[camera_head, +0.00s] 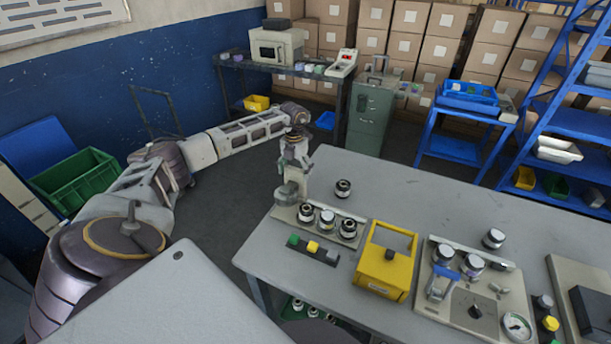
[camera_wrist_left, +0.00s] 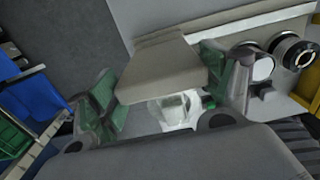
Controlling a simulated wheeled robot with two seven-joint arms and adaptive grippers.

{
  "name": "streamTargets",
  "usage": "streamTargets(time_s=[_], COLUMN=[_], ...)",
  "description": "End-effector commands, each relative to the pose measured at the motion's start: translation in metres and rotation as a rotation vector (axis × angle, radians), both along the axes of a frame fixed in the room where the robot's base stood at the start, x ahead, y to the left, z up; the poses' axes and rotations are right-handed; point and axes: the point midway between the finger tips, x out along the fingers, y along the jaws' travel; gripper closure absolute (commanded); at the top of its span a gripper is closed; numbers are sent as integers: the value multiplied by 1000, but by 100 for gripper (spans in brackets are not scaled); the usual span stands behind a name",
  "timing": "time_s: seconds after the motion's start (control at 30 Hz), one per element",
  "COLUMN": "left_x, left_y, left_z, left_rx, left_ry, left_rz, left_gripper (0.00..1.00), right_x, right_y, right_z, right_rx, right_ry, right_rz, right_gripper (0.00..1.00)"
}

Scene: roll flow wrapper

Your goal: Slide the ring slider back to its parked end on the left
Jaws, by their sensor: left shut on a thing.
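My left gripper (camera_head: 287,192) is at the left end of a beige plate (camera_head: 283,214), near the table's left edge. In the left wrist view its green-padded fingers (camera_wrist_left: 165,98) stand on both sides of a beige block (camera_wrist_left: 160,62) and are shut on it. A pale, whitish piece (camera_wrist_left: 172,110) shows below the block, partly hidden. The block looks like part of the slider, but I cannot make out the whole slider. Dark-ringed round parts (camera_head: 328,219) sit on the plate to the right of the gripper. My right gripper is not in view.
A yellow box (camera_head: 385,262) stands to the right. A loose ringed part (camera_head: 343,188) stands behind. The table (camera_head: 400,190) is clear toward the back.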

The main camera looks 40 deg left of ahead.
Motion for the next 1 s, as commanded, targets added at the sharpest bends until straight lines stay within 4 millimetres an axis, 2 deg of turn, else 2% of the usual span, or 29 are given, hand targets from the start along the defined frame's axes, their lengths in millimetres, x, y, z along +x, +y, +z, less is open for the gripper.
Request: streamTargets(time_s=[0.43,0.47,0.6,1.0], left_x=[-1,-1,-1,-1], left_y=[9,9,9,6], left_z=[2,2,2,1], left_rx=[3,3,3,0], left_ry=[-4,-4,-3,-2], left_rz=[1,2,3,1], left_gripper=[63,19,1,0], right_x=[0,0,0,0], right_y=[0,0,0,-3], right_z=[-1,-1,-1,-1], right_rx=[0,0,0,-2], right_ry=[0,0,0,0], right_rz=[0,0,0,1], right_gripper=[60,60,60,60])
